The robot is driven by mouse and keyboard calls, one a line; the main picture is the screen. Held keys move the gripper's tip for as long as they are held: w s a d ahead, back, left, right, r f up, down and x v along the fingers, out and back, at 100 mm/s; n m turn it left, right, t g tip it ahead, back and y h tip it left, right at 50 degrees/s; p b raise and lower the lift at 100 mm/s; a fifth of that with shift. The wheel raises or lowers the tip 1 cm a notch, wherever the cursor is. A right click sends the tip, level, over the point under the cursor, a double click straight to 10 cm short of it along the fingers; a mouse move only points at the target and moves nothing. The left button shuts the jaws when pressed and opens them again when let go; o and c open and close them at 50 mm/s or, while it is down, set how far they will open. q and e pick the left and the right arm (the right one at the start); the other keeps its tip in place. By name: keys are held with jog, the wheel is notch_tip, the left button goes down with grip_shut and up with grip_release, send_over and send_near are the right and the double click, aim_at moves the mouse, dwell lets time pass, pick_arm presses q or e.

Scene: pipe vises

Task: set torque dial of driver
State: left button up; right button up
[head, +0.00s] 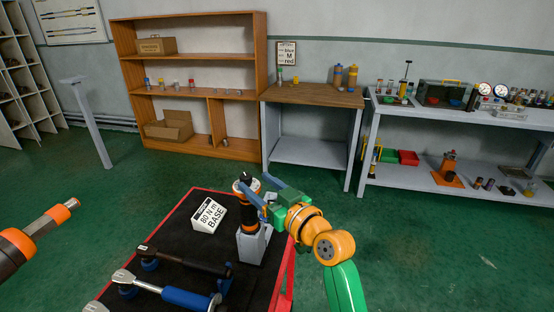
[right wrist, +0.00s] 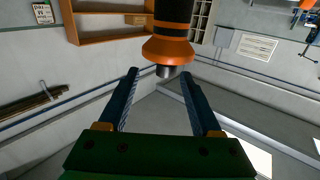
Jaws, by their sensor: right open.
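The driver (head: 249,212) stands upright in a grey block holder (head: 253,245) on the dark-topped cart. It has a black body and orange bands. My right gripper (head: 254,187) comes in from the right at the driver's upper end, its blue fingers apart. In the right wrist view, the driver's orange collar (right wrist: 168,50) and short grey tip lie in line with the gap between the open fingers (right wrist: 159,73). I cannot tell whether they touch. A white sign (head: 208,215) reading "80 N m BASE" stands left of the driver. The dial's setting is too small to read.
A black-handled tool (head: 185,260) and a blue-handled tool (head: 180,297) lie at the front of the cart (head: 203,192), which has red edges. An orange and grey arm part shows at the left edge. Shelves (head: 188,96) and benches line the back wall. Green floor between is clear.

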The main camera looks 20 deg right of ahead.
aim_at(244, 175)
jog(key=x, duration=0.3)
jog(key=a+x, duration=0.1)
jog(key=x, duration=0.2)
jog(key=shift+p, duration=0.4)
jog(key=shift+w+a, duration=0.2)
jog(key=shift+w, duration=0.25)
grip_shut()
jog(key=h+p, duration=0.1)
jog(key=m+p, duration=0.1)
jog(key=p, duration=0.1)
jog(key=shift+d+r+t+h, duration=0.2)
jog(key=shift+r+t+h, duration=0.1)
jog(key=shift+h, duration=0.1)
jog(key=shift+f+m+h+p, duration=0.2)
jog(key=shift+m+h+p, duration=0.1)
jog(key=shift+d+f, duration=0.1)
